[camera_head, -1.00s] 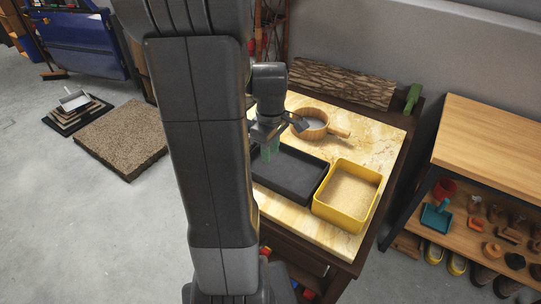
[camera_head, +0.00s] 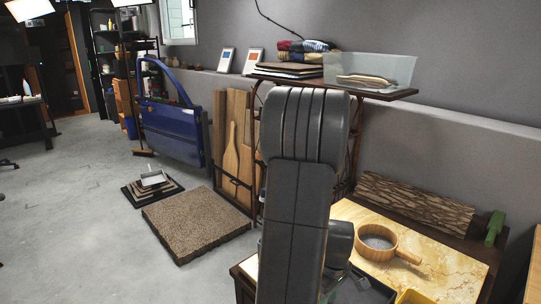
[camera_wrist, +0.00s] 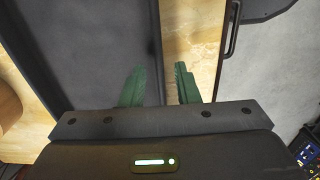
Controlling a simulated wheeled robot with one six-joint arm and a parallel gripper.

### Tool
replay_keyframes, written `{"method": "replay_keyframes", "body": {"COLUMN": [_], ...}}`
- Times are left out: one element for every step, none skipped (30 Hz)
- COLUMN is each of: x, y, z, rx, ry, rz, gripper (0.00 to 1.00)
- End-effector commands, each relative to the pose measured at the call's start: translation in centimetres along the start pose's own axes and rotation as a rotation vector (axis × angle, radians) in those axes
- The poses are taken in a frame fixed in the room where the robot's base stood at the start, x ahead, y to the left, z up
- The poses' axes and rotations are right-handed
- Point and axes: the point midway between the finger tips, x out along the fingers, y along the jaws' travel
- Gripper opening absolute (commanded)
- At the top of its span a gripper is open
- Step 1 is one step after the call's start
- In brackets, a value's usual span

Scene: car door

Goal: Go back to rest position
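My gripper (camera_wrist: 158,86) shows in the wrist view with its two green fingers apart and nothing between them. It is above the worktable, over the edge of the black tray (camera_wrist: 95,50) and a strip of the pale marbled top (camera_wrist: 192,35). In the head view my dark arm stands in front of the table, and the gripper is hidden behind it or below the picture. The black tray (camera_head: 372,290) shows in part at the bottom edge there.
The marbled table (camera_head: 450,265) holds a wooden sieve (camera_head: 377,241) and a yellow container (camera_head: 414,297), cut off below. A bark board (camera_head: 415,203) lies behind. A shelf (camera_head: 300,78) with a clear bin stands at the back. A brown mat (camera_head: 196,222) and open floor are left.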

Motion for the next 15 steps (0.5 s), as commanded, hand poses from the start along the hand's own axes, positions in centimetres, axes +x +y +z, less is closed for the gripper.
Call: {"method": "replay_keyframes", "body": {"x": [1.0, 1.5, 2.0, 0.8, 0.5, 0.1, -0.1, -0.3, -0.5, -0.6, -0.7, -0.8, -0.9, -0.9, -0.9], "y": [-0.1, -0.1, -0.1, 0.0, 0.0, 0.1, 0.1, 0.0, 0.0, 0.0, 0.0, 0.0, 0.0, 0.0, 0.0], "z": [0.1, 0.1, 0.1, 0.0, 0.0, 0.0, 0.0, 0.0, 0.0, 0.0, 0.0, 0.0, 0.0, 0.0, 0.0], "rx": [0.000, 0.000, 0.000, 0.000, 0.000, 0.000, 0.000, 0.000, 0.000, 0.000, 0.000, 0.000, 0.000, 0.000, 0.000], "ry": [-0.002, -0.003, -0.001, 0.000, 0.002, 0.003, 0.002, 0.001, 0.001, 0.001, 0.001, 0.001, 0.001, 0.001, 0.000], "rz": [-0.003, -0.004, -0.002, 0.001, 0.003, 0.004, 0.003, 0.002, 0.002, 0.002, 0.002, 0.002, 0.001, 0.001, 0.001], "gripper": [0.29, 0.29, 0.29, 0.29, 0.29, 0.29, 0.29, 0.29, 0.29, 0.29, 0.29, 0.29, 0.29, 0.29, 0.29]}}
